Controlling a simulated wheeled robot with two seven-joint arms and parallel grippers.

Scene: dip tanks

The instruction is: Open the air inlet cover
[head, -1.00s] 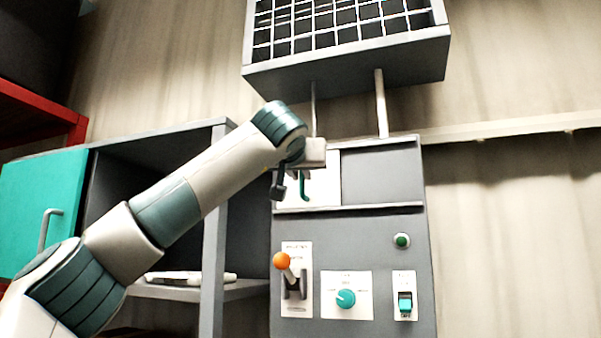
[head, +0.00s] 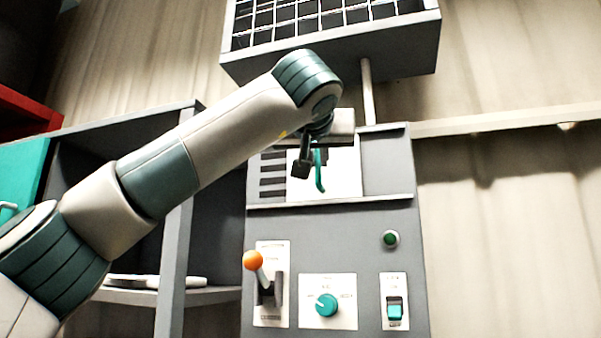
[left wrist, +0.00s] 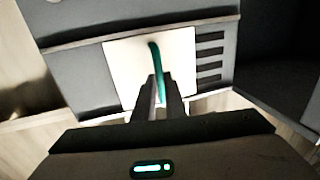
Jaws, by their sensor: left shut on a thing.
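The air inlet cover is a white plate (head: 345,182) in the upper part of the grey control panel. It carries a green handle (head: 320,180). Dark vent slots (head: 272,182) show uncovered to the left of the plate. My left gripper (head: 313,160) is at the handle. In the left wrist view the cover (left wrist: 122,68) and the slots (left wrist: 210,60) show too, and the left gripper (left wrist: 158,95) is shut on the green handle (left wrist: 156,60). Part of the cover is hidden behind the gripper. My right gripper is not in view.
Below the cover are an orange-knobbed lever (head: 253,260), a teal dial (head: 326,305), a teal switch (head: 395,312) and a green button (head: 391,239). A grey box with a grid (head: 330,55) hangs above. An open cabinet (head: 190,250) stands at left.

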